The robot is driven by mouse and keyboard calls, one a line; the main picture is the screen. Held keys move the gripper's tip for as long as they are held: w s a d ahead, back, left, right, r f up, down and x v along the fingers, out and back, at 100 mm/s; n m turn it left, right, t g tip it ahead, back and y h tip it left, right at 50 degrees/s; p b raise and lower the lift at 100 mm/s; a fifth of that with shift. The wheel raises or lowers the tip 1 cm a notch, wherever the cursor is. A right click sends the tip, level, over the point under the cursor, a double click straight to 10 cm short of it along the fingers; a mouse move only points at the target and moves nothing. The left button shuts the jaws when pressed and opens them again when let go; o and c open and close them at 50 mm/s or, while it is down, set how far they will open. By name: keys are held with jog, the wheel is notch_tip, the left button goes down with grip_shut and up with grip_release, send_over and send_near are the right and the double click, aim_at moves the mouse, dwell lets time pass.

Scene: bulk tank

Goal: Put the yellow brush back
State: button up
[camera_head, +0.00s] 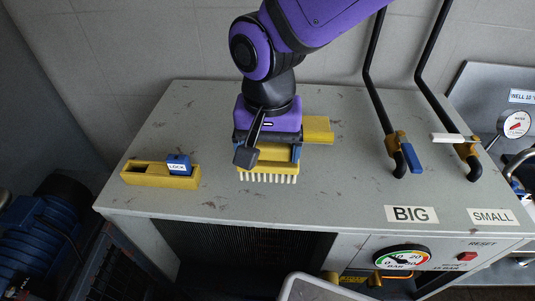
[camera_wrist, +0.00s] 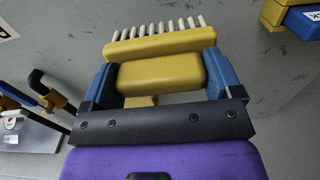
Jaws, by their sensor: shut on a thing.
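The yellow brush (camera_head: 265,167) has a row of white bristles pointing toward the front of the grey cabinet top (camera_head: 220,200). My gripper (camera_head: 268,152) is over the middle of that top and shut on the brush. In the wrist view the brush's yellow block (camera_wrist: 160,72) sits between the blue fingers of my gripper (camera_wrist: 162,78), with the bristles beyond them. A yellow piece (camera_head: 318,130) shows behind my gripper to the right; I cannot tell whether it belongs to the brush. I cannot tell whether the brush touches the top.
A yellow box (camera_head: 145,175) with a blue lock block (camera_head: 179,164) sits at the left of the top. Black pipes with a blue-handled valve (camera_head: 413,159) and a white-handled valve (camera_head: 448,138) stand at the right. BIG and SMALL labels and a gauge (camera_head: 402,257) are at the front.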

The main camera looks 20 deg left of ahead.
aim_at(266, 159)
jog(key=shift+w+a+f, duration=0.25)
jog(key=shift+w+a, duration=0.1)
jog(key=shift+f, duration=1.55)
jog(key=shift+f, duration=0.1)
jog(key=o, duration=0.8)
notch_tip(266, 159, up, 12)
jog(key=shift+f, duration=0.1)
jog(key=shift+r, duration=0.2)
jog(key=shift+d, duration=0.15)
